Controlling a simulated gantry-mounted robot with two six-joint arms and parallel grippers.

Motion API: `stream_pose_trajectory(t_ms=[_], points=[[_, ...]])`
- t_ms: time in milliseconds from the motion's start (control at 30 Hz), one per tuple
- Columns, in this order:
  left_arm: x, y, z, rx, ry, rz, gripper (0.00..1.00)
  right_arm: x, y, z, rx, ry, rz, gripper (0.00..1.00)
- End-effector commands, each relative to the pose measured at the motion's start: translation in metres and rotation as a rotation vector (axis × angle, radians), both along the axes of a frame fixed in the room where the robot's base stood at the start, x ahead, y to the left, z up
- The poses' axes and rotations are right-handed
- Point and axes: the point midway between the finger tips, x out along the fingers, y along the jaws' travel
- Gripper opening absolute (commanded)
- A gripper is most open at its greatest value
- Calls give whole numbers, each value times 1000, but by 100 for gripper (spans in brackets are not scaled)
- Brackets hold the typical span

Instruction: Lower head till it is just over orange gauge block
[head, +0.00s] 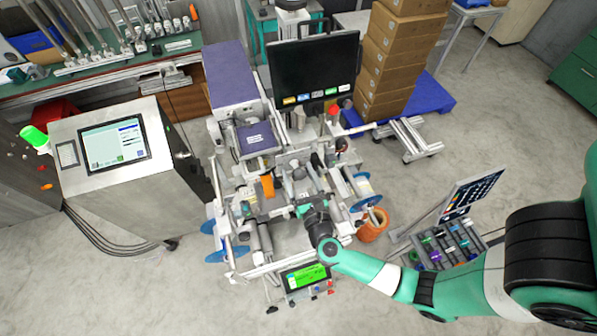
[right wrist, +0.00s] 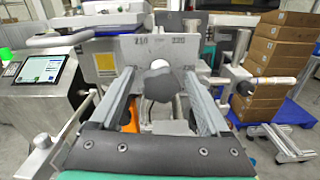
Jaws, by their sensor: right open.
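The orange gauge block (head: 267,185) stands on the machine's deck, left of my right gripper (head: 304,208) in the head view. A small orange part of it shows in the right wrist view, behind the left finger. My right gripper (right wrist: 159,78) is open, its fingers on either side of a dark lobed knob (right wrist: 157,86). I cannot tell whether they touch it. Behind the knob is a grey plate (right wrist: 112,62) with printed numbers such as 210 and 220. Which part is the head, and its gap over the block, I cannot make out. My left gripper is not in view.
The machine is crowded with rollers and rods. Blue reels (head: 227,250) sit at its lower left, with another at its right. A green display (head: 306,277) is at its front, a black monitor (head: 314,70) behind. A touchscreen console (head: 113,146) stands left, stacked cartons (head: 402,50) behind right.

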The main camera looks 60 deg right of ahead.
Motion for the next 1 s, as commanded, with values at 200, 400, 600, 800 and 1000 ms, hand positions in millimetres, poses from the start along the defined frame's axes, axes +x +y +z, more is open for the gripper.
stream_pose_trajectory(t_ms=[200,400,600,800,1000], points=[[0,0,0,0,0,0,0,1,-1,0,0,0,1,80],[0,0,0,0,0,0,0,1,-1,0,0,0,0,50],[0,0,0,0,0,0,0,1,0,0,-1,-1,0,14],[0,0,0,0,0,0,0,1,0,0,-2,1,0,0],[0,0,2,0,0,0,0,1,0,1,-25,25,0,0]])
